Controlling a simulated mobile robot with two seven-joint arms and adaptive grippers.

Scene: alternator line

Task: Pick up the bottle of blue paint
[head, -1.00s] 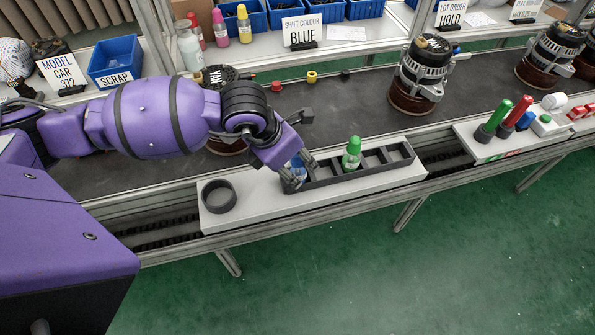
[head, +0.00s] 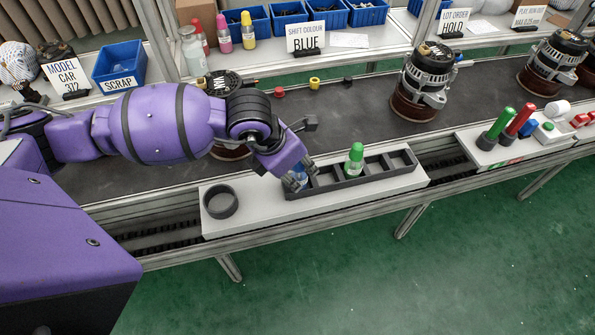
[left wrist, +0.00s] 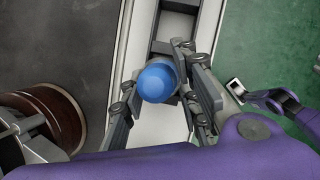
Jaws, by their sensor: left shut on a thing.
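The bottle of blue paint (head: 300,174) is at the left end of the dark divided rack (head: 345,184). My left gripper (head: 298,181) comes down over it from above and is shut on it. In the left wrist view the round blue top (left wrist: 157,80) shows between the fingers of the gripper (left wrist: 178,84). The fingers hide much of the bottle, and I cannot tell whether its base touches the rack. A green-capped bottle (head: 354,160) stands upright in the same rack, to the right.
An empty dark ring holder (head: 220,201) is on the white board left of the rack. Alternators (head: 428,80) stand on the dark belt behind. Green and red handles (head: 510,124) stand to the right. A sign reads SHIFT COLOUR BLUE (head: 306,40).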

